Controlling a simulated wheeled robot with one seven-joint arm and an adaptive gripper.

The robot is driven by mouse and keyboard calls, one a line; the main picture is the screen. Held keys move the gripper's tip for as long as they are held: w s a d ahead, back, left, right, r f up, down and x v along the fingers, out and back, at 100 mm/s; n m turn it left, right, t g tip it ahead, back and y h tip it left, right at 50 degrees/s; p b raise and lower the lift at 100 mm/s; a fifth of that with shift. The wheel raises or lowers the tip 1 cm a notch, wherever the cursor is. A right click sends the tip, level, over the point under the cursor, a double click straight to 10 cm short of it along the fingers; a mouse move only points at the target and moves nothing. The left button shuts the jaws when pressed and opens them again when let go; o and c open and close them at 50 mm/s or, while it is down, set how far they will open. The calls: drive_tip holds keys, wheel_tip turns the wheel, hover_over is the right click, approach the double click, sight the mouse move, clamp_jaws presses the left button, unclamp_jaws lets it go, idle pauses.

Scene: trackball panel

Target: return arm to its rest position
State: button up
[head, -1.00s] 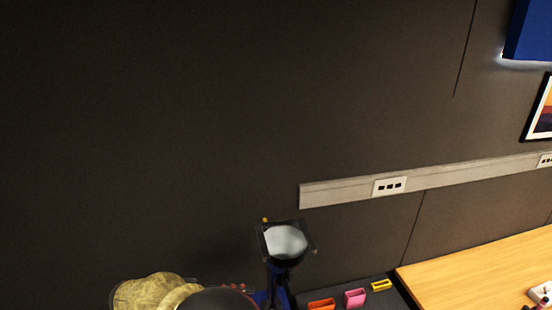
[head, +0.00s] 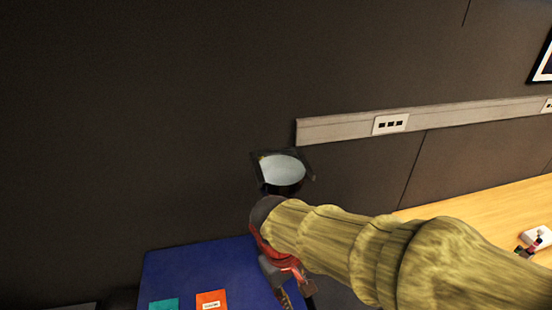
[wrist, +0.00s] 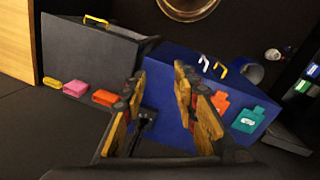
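My gripper (wrist: 160,82) is open in the wrist view, its two wood-textured fingers apart with nothing between them. In the head view my gripper (head: 294,290) hangs at the lower middle, in front of a blue box (head: 195,262), and its fingertips are partly cut off by the frame edge. My mottled yellow arm reaches in from the lower right. A pale rounded top in a black square frame (head: 282,170) stands just behind the arm's red and dark wrist joint. The blue box (wrist: 178,85) also shows beyond the fingers in the wrist view.
A dark grey box (wrist: 88,58) with orange, pink and yellow tags stands left of the blue box. Teal (wrist: 248,120) and orange tags are on the blue box. A wooden desk (head: 475,210) lies at right.

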drive_tip(key=s+d+m+t+y+b, duration=0.1)
drive_tip(key=s+d+m+t+b, duration=0.1)
drive_tip(key=d+b, duration=0.3)
drive_tip(key=s+d+m+t+b, duration=0.3)
drive_tip(key=s+d+m+b, duration=0.1)
drive_tip(key=d, duration=0.6)
drive_tip(key=shift+f+m+y+b, duration=0.25)
drive_tip(key=shift+m+y+b, duration=0.15)
drive_tip(key=shift+b, duration=0.45)
drive_tip(key=shift+a, duration=0.1)
